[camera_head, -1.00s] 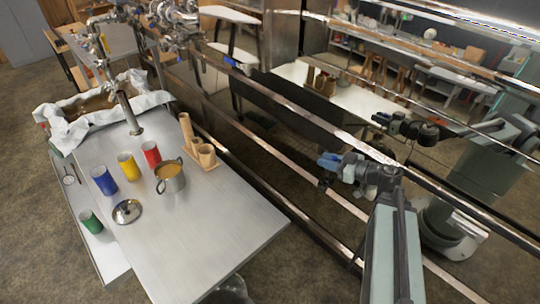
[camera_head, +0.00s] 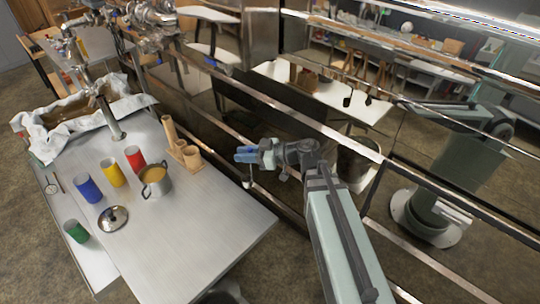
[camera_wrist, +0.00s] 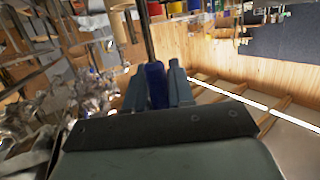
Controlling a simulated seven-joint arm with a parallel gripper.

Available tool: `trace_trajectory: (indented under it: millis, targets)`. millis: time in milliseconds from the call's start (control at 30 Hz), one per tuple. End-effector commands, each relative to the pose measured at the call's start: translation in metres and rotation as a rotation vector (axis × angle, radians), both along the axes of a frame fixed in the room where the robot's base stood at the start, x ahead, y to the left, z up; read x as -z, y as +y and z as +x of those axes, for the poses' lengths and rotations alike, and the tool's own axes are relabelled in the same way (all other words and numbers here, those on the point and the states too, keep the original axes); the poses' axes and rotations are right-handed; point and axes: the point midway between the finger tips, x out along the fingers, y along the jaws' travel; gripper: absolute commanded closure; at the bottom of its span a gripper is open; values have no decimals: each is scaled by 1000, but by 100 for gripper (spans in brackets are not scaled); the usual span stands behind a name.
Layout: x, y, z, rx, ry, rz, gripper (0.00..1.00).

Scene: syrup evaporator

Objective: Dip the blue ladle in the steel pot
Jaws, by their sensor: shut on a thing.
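The steel pot (camera_head: 156,188) stands open on the steel table (camera_head: 210,225), with amber liquid (camera_head: 153,174) inside. My gripper (camera_head: 246,155) is shut on the blue ladle (camera_head: 242,158), right of the pot and beyond the table's right edge. In the wrist view the ladle's blue handle (camera_wrist: 155,84) sits between my fingers (camera_wrist: 157,88), and a thin dark shaft runs up from it. In the head view a small pale end hangs below my gripper, probably the ladle's bowl; its details are too small to tell.
A wooden stand (camera_head: 190,159) with upright tubes is between pot and gripper. Red (camera_head: 135,158), yellow (camera_head: 113,173), blue (camera_head: 88,190) and green (camera_head: 76,231) cups and a lid (camera_head: 113,219) are left of the pot. The table's front right is clear.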

Motion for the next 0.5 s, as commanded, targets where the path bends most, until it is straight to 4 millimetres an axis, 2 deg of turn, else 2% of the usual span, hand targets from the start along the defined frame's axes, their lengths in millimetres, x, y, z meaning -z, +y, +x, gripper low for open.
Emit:
trace_trajectory:
  millis: [33,500]
  targets:
    - [-4,16,1,-27,-1,1,97]
    - [-36,156,-11,-252,-1,0,97]
